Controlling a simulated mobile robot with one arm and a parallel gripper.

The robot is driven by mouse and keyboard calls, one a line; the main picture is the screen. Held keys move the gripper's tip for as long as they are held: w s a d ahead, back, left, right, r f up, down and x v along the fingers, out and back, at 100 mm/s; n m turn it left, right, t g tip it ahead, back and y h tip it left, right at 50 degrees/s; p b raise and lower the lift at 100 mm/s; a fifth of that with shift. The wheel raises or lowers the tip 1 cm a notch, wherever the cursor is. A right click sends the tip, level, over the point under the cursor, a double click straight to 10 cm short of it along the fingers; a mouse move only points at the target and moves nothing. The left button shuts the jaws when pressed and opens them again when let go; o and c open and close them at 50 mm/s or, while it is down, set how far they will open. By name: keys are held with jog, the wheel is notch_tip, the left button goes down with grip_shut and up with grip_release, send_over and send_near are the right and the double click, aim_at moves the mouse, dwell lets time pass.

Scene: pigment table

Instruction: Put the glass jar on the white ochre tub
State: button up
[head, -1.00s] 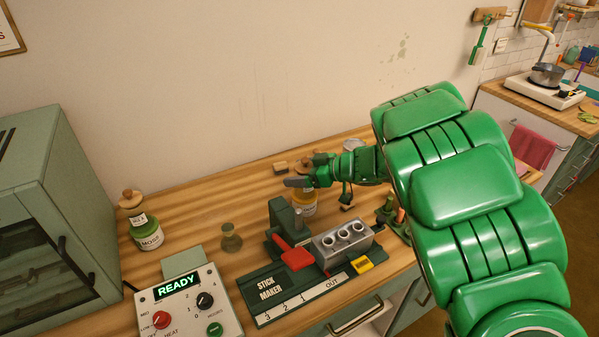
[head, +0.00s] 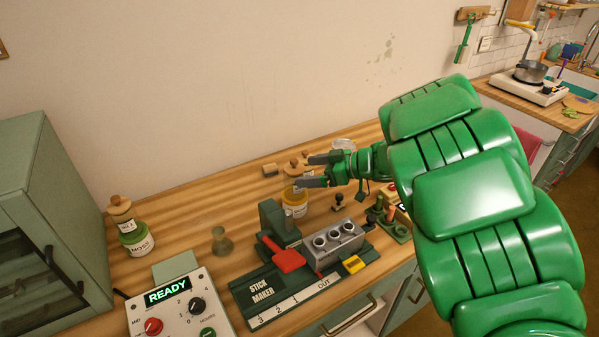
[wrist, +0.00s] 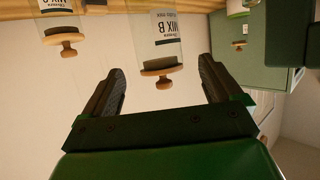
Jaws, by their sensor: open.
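A clear glass jar marked MIX B (wrist: 160,40), with a wooden knobbed lid, appears upside down in the wrist view, ahead of my gripper (wrist: 161,70) and between its spread fingers in the picture. The fingers do not touch it. In the head view my gripper (head: 310,171) is open above the stick maker's back side. Beside its fingertips are a wooden lid (head: 296,166) and a tub with an ochre-yellow band and white label (head: 294,208). The fingers cover part of this area, so I cannot tell how lid and tub relate. I cannot read the tub's name.
A second labelled jar (wrist: 60,32) shows at the wrist view's upper left. A MOSS tub (head: 136,242) stands at left with a labelled jar on it. A small flask (head: 221,243), the stick maker (head: 270,290) and the control box (head: 175,312) stand in front.

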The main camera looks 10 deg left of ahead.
jog(key=shift+v, duration=2.4)
